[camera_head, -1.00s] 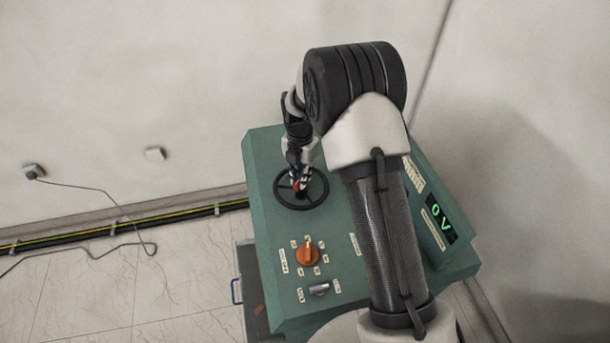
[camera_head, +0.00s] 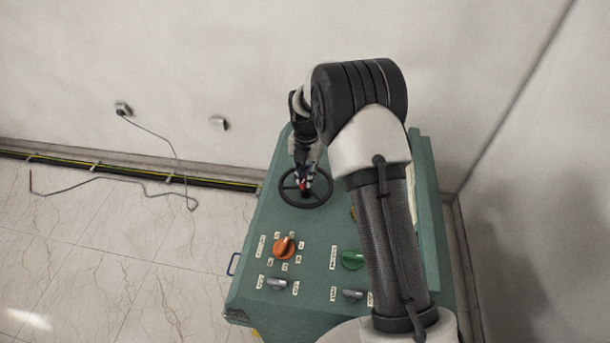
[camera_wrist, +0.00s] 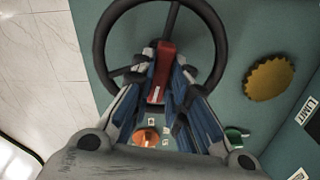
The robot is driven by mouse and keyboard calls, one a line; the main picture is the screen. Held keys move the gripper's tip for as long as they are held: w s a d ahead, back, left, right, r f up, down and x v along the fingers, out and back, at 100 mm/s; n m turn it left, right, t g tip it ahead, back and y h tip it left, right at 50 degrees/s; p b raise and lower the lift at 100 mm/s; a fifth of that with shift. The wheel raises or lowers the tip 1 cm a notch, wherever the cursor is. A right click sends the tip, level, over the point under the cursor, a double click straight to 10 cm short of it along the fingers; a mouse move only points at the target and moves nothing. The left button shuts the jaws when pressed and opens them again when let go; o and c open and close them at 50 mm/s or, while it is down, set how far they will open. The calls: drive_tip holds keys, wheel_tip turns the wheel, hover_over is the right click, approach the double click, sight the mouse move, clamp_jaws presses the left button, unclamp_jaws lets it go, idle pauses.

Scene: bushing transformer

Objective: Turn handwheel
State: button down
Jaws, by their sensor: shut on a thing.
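The black handwheel (camera_head: 322,201) lies on the left part of a green console's top. My gripper (camera_head: 304,187) reaches down to the middle of the wheel. In the wrist view the wheel's rim (camera_wrist: 101,45) and spokes surround the fingertips (camera_wrist: 163,60). The blue-and-white fingers are shut at the hub, with a red piece between them. The fingers partly hide the hub and the lower part of the rim.
The console (camera_head: 315,240) carries an orange knob (camera_head: 284,248), a green knob (camera_head: 352,260) and grey switches. A yellow knob (camera_wrist: 270,78) sits beside the wheel. My arm hides the console's right part. A cable (camera_head: 110,181) lies on the floor at left.

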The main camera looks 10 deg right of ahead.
idle(0.3)
drive_tip(key=c, duration=1.6)
unclamp_jaws()
drive_tip(key=shift+o, duration=0.2)
wheel_tip(320, 180, up, 12)
